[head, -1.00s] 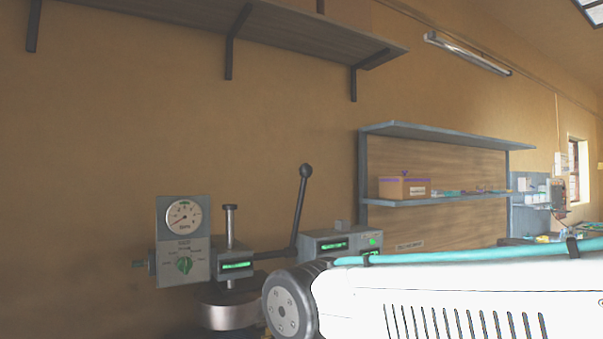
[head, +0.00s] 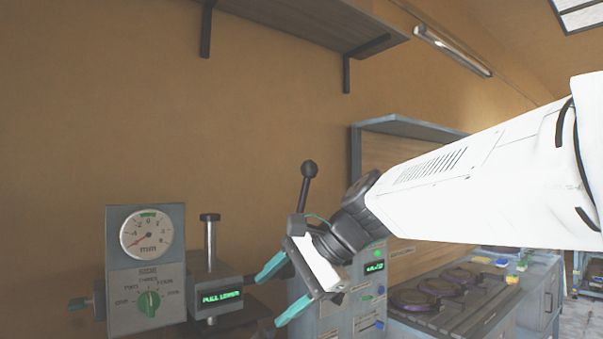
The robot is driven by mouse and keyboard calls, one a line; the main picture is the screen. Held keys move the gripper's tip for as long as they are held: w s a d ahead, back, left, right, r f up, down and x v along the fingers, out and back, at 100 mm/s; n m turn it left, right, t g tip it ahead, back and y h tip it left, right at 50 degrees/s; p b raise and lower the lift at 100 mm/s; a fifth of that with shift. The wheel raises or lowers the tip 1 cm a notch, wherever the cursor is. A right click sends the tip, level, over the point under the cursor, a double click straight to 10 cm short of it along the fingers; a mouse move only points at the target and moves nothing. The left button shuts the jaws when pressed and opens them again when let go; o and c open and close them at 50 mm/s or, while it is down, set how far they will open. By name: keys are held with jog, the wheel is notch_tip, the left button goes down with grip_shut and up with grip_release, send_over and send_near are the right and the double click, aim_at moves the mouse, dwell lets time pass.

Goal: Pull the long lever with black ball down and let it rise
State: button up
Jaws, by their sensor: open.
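The long lever (head: 304,190) has a black ball (head: 309,168) on its top end and stands raised, nearly upright, to the right of the press. Its lower part is hidden behind my gripper. My gripper (head: 268,296) is open and empty, with its teal fingers spread and pointing down to the left. It is in front of and below the ball and does not hold the lever. The press (head: 207,271) has a metal post and a green display reading "PULL LOWER" or similar. Its gauge panel (head: 146,240) has a round mm dial and a green knob.
A grey control box (head: 373,290) with a green display and buttons stands right of the press, partly behind my gripper. Dark round plates (head: 412,299) lie on a rack (head: 480,325) at lower right. A shelf (head: 300,20) hangs above on the wall. The wall space above the ball is clear.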

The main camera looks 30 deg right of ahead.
jog(key=w+d+r+m+t, duration=0.5)
jog(key=w+d+r+m, duration=0.35)
jog(key=d+r, duration=0.2)
jog(key=m+t+h, duration=0.1)
jog(key=m+t, duration=0.5)
jog(key=m, duration=0.2)
send_near(317, 169)
jog(key=x, duration=0.4)
jog(key=shift+w+a, duration=0.25)
jog(key=shift+w, duration=0.1)
jog(key=shift+w+r, duration=0.15)
jog(key=shift+w, duration=0.2)
jog(key=x, duration=0.7)
jog(key=shift+s+f, duration=0.1)
jog(key=shift+f, duration=0.1)
jog(key=c, duration=1.2)
jog(key=shift+s, duration=0.1)
grip_shut()
